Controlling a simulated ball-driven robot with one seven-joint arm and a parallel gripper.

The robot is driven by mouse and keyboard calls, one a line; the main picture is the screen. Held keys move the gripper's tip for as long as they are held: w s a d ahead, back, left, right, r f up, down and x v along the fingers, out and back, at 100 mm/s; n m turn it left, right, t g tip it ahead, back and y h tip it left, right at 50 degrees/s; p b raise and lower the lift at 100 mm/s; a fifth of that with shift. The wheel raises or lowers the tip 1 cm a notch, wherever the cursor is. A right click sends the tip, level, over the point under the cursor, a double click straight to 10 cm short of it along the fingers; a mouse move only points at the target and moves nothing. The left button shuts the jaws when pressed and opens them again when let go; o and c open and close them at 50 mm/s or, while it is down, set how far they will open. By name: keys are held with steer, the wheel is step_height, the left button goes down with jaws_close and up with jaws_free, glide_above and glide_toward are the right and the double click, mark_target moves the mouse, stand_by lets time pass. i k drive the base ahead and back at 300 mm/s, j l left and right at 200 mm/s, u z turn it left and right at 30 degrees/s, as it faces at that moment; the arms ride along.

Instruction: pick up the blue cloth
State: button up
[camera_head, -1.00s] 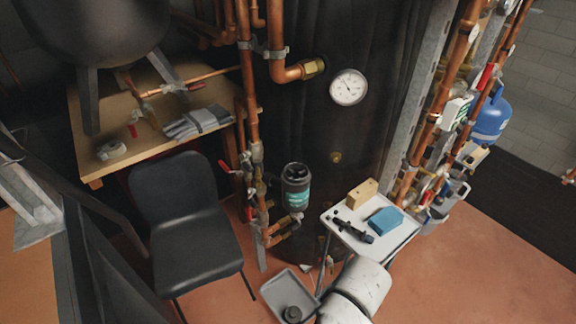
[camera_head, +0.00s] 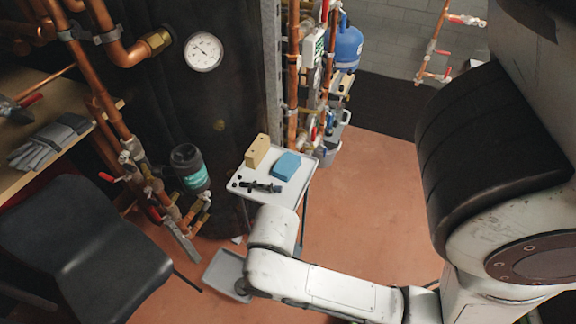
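A folded blue cloth (camera_head: 286,165) lies on the right part of a small light-grey tray table (camera_head: 262,195). A tan wooden block (camera_head: 257,151) stands beside it to the left, and a dark tool (camera_head: 260,186) lies in front of it. My white arm reaches in from the lower right toward the front of the tray table. My gripper does not show in the picture, so its fingers cannot be seen.
A black chair (camera_head: 80,250) stands at the lower left, by a wooden table (camera_head: 30,180) with grey gloves (camera_head: 48,140). Copper pipes and a black pump (camera_head: 188,168) stand left of the tray table. A grey tray (camera_head: 226,272) is on the floor. Floor to the right is clear.

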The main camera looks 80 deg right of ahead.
mark_target(287, 164)
steer(key=z, duration=0.7)
steer(key=l+z, duration=0.3)
steer(key=z, duration=0.15)
steer(key=i+l+z, duration=0.15)
steer(key=l+z, duration=0.15)
steer(key=z, duration=0.15)
